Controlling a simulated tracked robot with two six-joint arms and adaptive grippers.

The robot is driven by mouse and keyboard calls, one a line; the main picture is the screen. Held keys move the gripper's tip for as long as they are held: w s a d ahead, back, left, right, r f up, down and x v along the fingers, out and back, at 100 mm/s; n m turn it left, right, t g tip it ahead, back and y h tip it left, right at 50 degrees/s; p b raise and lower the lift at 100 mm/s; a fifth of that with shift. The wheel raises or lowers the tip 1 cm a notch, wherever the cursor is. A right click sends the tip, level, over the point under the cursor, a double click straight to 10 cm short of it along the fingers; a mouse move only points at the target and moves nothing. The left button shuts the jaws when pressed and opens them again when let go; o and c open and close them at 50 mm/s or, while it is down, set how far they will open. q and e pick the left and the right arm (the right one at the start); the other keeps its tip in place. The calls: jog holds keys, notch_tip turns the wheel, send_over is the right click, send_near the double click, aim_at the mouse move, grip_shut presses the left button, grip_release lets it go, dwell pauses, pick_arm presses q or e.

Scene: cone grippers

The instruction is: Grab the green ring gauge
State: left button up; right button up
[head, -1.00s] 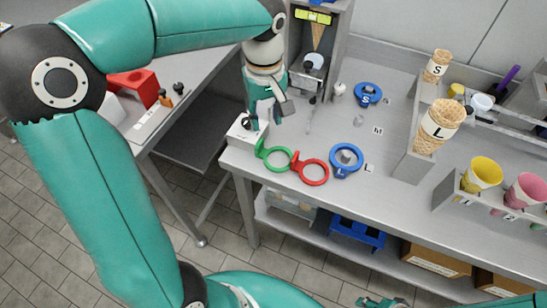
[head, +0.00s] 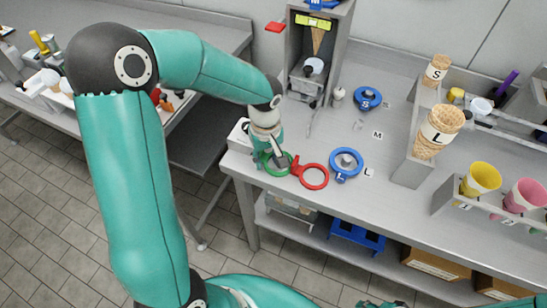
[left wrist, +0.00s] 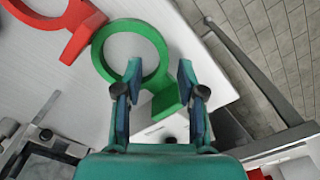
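The green ring gauge (head: 283,173) lies at the front left corner of the grey bench, partly hidden by my left gripper (head: 275,160) in the head view. In the left wrist view the green ring gauge (left wrist: 165,98) shows its full loop, with its handle reaching between the fingers. My left gripper (left wrist: 159,80) is open there, one finger on each side of the handle. I cannot tell whether the fingers touch it. A teal part, perhaps of my right gripper (head: 380,304), shows at the bottom edge of the head view; its fingers cannot be made out.
A red ring gauge (head: 315,187) lies right beside the green one; it also shows in the left wrist view (left wrist: 83,40). A blue ring gauge (head: 338,172) lies further right. A grey stand (head: 345,45) rises behind. Cone holders fill the right side.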

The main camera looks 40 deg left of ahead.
pick_arm(q)
jog(key=shift+f, duration=0.35)
jog(key=shift+c, duration=0.2)
grip_shut()
jog(key=shift+r, duration=0.15)
